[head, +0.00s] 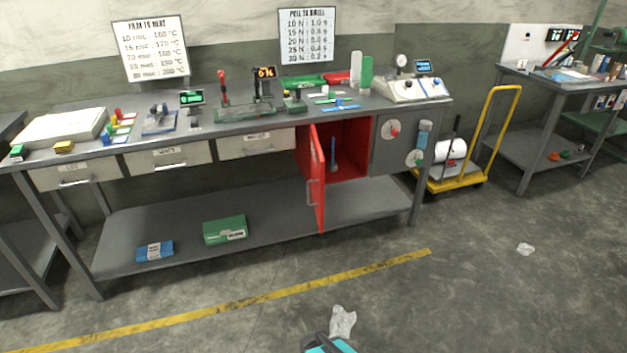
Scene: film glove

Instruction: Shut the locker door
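The red locker (349,173) is built in under the right part of the workbench. Its red door (317,190) stands wide open, hinged at the left side and swung out toward me. A grey handle (312,192) is on the door. A blue tool with a dark base (333,158) stands inside the locker. A teal and dark part (328,344), apparently the end of my arm, shows at the bottom edge, well short of the door. Its fingertips cannot be made out.
A yellow trolley (462,181) stands right of the bench. A lower shelf (180,222) holds boxes. The floor before the door looks clear.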

